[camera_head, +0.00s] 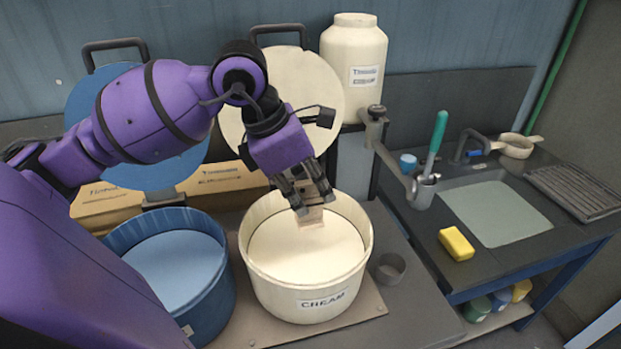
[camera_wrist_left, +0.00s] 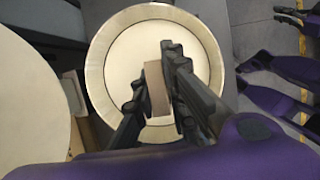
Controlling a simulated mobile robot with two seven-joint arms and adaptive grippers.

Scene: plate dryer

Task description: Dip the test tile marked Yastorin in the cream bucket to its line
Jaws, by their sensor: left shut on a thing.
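The cream bucket (camera_head: 307,304), labelled CREAM, stands open and full of pale cream liquid (camera_head: 290,250). My left gripper (camera_head: 308,196) points down over it and is shut on a flat tan tile (camera_head: 311,218). The tile hangs inside the bucket's rim, and its lower end is close to the liquid; I cannot tell if it touches. The left wrist view shows the tile (camera_wrist_left: 157,88) between the fingers (camera_wrist_left: 158,95), above the round bucket (camera_wrist_left: 97,72). No name or line on the tile is readable. My right arm shows only in part at the right edge of that view.
A blue bucket (camera_head: 215,292) with blue liquid stands left of the cream one. A small dark cup (camera_head: 390,268) is close on the right. A green-handled tool (camera_head: 436,140), a yellow sponge (camera_head: 456,243) and a sink (camera_head: 495,213) are farther right. Round lids and a white jar (camera_head: 353,60) stand behind.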

